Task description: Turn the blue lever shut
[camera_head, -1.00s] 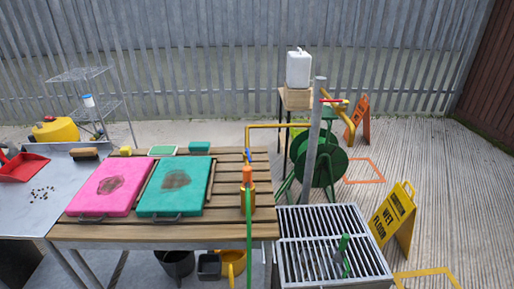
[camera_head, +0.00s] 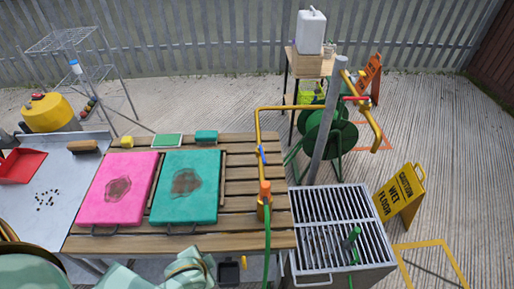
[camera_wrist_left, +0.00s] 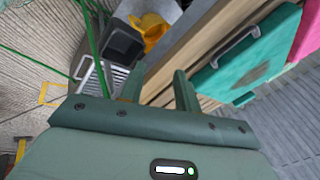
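The blue lever (camera_head: 262,155) sits on the yellow pipe (camera_head: 258,128) at the right side of the slatted wooden table, above an orange fitting (camera_head: 265,190) with a green hose below it. My left arm shows at the bottom left of the head view, low at the table's front edge and well short of the lever. In the left wrist view my left gripper (camera_wrist_left: 158,88) has its two green fingers apart with nothing between them. The blue lever does not show in that view. My right gripper is in neither view.
A pink board (camera_head: 118,190) and a teal board (camera_head: 185,187) lie on the table left of the pipe. A metal post (camera_head: 328,120) and a grated drain (camera_head: 335,225) stand to its right. A red handle (camera_head: 356,98) is on the pipe near the post.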

